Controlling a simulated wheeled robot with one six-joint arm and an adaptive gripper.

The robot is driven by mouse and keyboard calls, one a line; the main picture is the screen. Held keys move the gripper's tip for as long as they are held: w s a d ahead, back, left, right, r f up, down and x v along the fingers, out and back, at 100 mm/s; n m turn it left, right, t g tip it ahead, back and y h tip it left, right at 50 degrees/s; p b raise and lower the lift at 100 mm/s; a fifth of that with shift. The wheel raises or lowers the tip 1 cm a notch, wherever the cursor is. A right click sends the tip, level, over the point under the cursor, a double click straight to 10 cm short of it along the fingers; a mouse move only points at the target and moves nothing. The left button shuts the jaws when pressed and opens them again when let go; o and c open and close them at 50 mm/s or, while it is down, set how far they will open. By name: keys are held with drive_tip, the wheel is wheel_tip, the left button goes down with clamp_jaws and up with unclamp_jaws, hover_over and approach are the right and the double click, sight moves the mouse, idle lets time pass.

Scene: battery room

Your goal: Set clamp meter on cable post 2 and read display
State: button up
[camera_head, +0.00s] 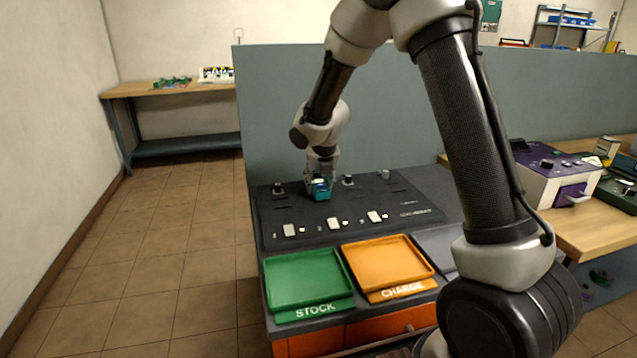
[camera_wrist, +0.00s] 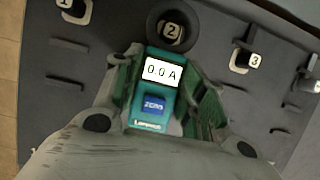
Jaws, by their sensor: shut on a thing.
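The teal clamp meter (camera_wrist: 153,110) is held between the two fingers of my gripper (camera_wrist: 168,95), which is shut on it. Its display (camera_wrist: 161,72) reads 0.0 A, with a blue ZERO button below. The dark ring of its jaw (camera_wrist: 188,18) shows around cable post 2 (camera_wrist: 171,33) in the wrist view. How far down the post the ring sits cannot be told. In the head view the clamp meter (camera_head: 320,191) is low over the dark panel (camera_head: 410,227), partly hidden by my gripper (camera_head: 321,180).
Post 1 (camera_wrist: 75,10) and post 3 (camera_wrist: 249,61) stand on either side of post 2. A green STOCK tray (camera_head: 308,301) and an orange CHARGE tray (camera_head: 402,285) lie in front of the panel. A purple-and-white device (camera_head: 553,172) stands on the wooden bench at right.

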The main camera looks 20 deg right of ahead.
drive_tip(key=shift+f, duration=0.5)
drive_tip(key=o, duration=1)
drive_tip(key=shift+v, duration=5.45)
